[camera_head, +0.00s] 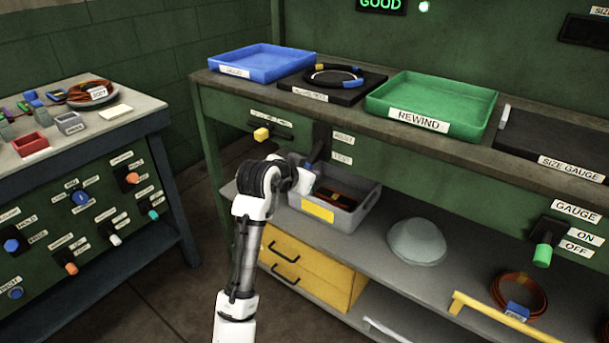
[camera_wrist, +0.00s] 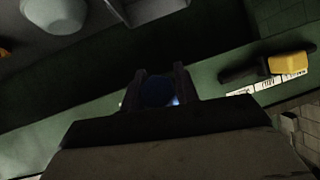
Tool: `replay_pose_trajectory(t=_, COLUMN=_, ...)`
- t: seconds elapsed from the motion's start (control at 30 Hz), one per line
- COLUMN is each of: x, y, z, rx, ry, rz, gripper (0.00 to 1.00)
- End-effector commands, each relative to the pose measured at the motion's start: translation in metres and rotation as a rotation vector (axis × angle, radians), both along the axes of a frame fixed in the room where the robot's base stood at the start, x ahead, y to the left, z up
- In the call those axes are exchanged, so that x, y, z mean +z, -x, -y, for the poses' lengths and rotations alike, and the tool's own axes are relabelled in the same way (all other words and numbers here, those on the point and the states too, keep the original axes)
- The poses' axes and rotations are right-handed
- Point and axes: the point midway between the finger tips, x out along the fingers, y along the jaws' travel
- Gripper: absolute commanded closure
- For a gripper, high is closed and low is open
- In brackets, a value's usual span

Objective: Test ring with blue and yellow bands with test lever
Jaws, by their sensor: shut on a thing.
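The dark ring (camera_head: 318,83) with blue and yellow bands lies on the black test pad (camera_head: 375,82) on the bench top. My gripper (camera_head: 312,168) is at the bench's front panel, below that pad and beside the labels, one of which reads TEST (camera_head: 342,159). In the wrist view my gripper (camera_wrist: 160,78) is shut on a dark blue knob (camera_wrist: 157,92), which appears to be the test lever's handle. My wrist hides most of the lever in the head view, so its exact position is hard to tell.
A display (camera_head: 381,4) reads GOOD beside a lit lamp (camera_head: 424,7). A blue tray (camera_head: 262,63) and a green REWIND tray (camera_head: 432,105) flank the pad. A yellow-knobbed lever (camera_head: 261,134) is to the left. A grey bin (camera_head: 345,216) stands below my gripper.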

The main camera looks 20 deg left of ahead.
Motion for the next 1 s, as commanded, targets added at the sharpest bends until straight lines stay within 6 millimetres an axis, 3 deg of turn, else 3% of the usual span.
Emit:
replay_pose_trajectory(t=0.37, x=-0.001, y=0.0, z=0.001, rx=-0.002, ry=0.004, rz=0.001, gripper=1.0)
replay_pose_trajectory(t=0.4, x=-0.001, y=0.0, z=0.001, rx=-0.002, ry=0.004, rz=0.001, gripper=0.65)
replay_pose_trajectory(t=0.53, x=-0.001, y=0.0, z=0.001, rx=-0.001, ry=0.004, rz=0.002, gripper=0.48)
replay_pose_trajectory(t=0.83, x=0.0, y=0.001, z=0.0, rx=0.0, ry=0.003, rz=0.003, gripper=0.48)
replay_pose_trajectory(t=1.0, x=0.009, y=0.017, z=-0.004, rx=0.001, ry=0.004, rz=0.005, gripper=0.48)
